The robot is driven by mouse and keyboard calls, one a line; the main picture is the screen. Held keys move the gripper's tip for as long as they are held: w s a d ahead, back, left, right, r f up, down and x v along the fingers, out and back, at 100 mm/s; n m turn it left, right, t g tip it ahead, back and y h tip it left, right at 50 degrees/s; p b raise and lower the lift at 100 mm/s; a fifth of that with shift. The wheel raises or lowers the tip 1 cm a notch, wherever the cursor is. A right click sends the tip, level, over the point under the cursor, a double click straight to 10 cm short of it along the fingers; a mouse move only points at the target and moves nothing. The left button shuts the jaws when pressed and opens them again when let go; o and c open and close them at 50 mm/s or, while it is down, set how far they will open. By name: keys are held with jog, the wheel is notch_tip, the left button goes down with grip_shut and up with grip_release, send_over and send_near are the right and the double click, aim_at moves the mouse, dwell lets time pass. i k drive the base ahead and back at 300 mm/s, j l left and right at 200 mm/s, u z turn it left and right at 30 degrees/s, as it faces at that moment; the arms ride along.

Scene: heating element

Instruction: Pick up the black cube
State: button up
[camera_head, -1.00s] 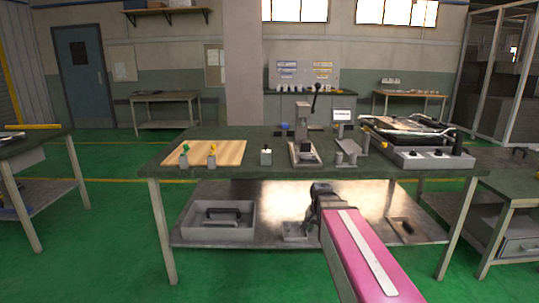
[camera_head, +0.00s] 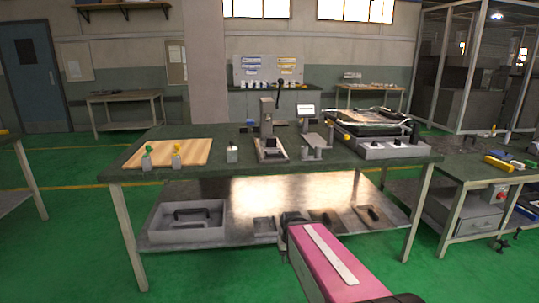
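I cannot make out a black cube for certain; at this size no thing in view is clearly one. The dark green worktable (camera_head: 225,172) ahead carries a wooden board (camera_head: 185,153), a small grey block with a dark top (camera_head: 232,153), a lever press (camera_head: 268,130) and a grey device with a dark top (camera_head: 375,145). My pink arm reaches forward from the bottom right. Its dark end, my gripper (camera_head: 290,218), is in front of the table's lower shelf, below the tabletop. Its fingers are too small and hidden to tell whether they are open.
A second workbench (camera_head: 470,170) stands at right with tools and a drawer. Part of another table shows at far left. The green floor (camera_head: 80,255) at front left is clear.

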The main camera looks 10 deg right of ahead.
aim_at(271, 140)
jog(key=i+l, duration=0.2)
jog(key=l, duration=0.15)
jog(key=i+l, duration=0.2)
jog(key=l, duration=0.15)
jog(key=i+l, duration=0.2)
jog(key=l, duration=0.15)
jog(key=j+u, duration=0.05)
